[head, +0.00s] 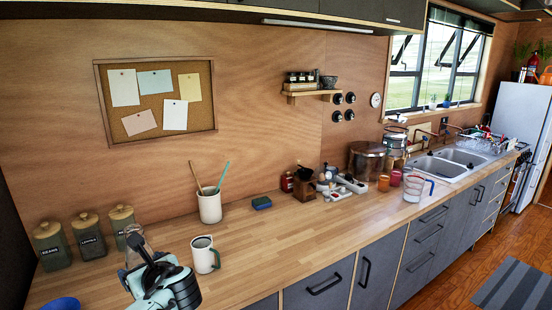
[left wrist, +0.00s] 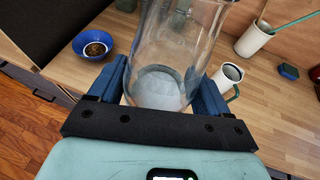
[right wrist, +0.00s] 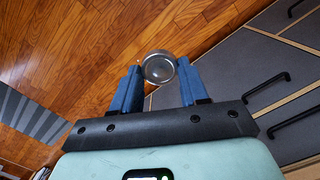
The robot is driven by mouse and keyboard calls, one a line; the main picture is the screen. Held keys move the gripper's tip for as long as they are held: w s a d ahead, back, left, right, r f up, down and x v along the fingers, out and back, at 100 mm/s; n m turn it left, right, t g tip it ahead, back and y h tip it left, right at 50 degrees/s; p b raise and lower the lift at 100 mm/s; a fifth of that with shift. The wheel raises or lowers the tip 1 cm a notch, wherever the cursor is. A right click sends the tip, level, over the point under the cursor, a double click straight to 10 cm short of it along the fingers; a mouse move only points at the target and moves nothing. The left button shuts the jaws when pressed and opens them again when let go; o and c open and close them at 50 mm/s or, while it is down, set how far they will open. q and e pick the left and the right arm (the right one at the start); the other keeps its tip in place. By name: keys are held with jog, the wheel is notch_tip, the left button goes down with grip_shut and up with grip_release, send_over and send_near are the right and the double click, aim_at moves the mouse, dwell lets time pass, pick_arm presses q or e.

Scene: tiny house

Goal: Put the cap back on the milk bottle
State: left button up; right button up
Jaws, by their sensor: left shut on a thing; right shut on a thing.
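The milk bottle (left wrist: 178,45) is clear glass, and its mouth is out of the left wrist view. My left gripper (left wrist: 160,88) is shut around it, one blue finger on each side. In the head view the bottle (head: 136,240) is partly hidden behind my left gripper (head: 143,268), near the counter's front left. I cannot tell whether its base touches the counter. The cap (right wrist: 159,67) is a small round silvery piece. My right gripper (right wrist: 158,78) is shut on it at the fingertips, with wooden floor and cabinet fronts beyond. The right gripper is outside the head view.
A white mug (head: 205,254) stands just right of the bottle. A blue bowl (left wrist: 98,43) is to its left. Several green canisters (head: 88,240) and a utensil pot (head: 210,207) stand behind. The counter (head: 290,242) right of the mug is clear.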

pick_arm(q)
jog(key=shift+s+d, duration=0.25)
jog(key=shift+d, duration=0.05)
pick_arm(e)
jog(key=shift+s+d, duration=0.25)
jog(key=shift+w+f, duration=0.1)
jog(key=shift+f, duration=0.2)
pick_arm(q)
jog(key=s+d+f+m+t+h, duration=0.1)
jog(key=d+f+m+t+h, duration=0.1)
jog(key=d+f, duration=0.4)
jog(key=s+d+f+m+t+h, duration=0.1)
jog(key=d+f+m+h, duration=0.2)
jog(key=f, duration=1.2)
jog(key=d+m, duration=0.1)
jog(key=d, duration=0.2)
jog(key=shift+s+d+f+t+h, duration=0.15)
jog(key=shift+s+d+t+h, duration=0.05)
jog(key=shift+s+t+h, duration=0.2)
pick_arm(e)
jog(key=shift+f, duration=0.4)
pick_arm(q)
jog(key=s+d+r+m+h, duration=0.2)
jog(key=s+d+m+h, duration=0.1)
jog(key=d, duration=0.6)
jog(key=shift+s+d+m+t+h, duration=0.35)
jog(key=shift+m+h, duration=0.45)
jog(key=shift+h, duration=0.4)
jog(key=shift+a, duration=0.15)
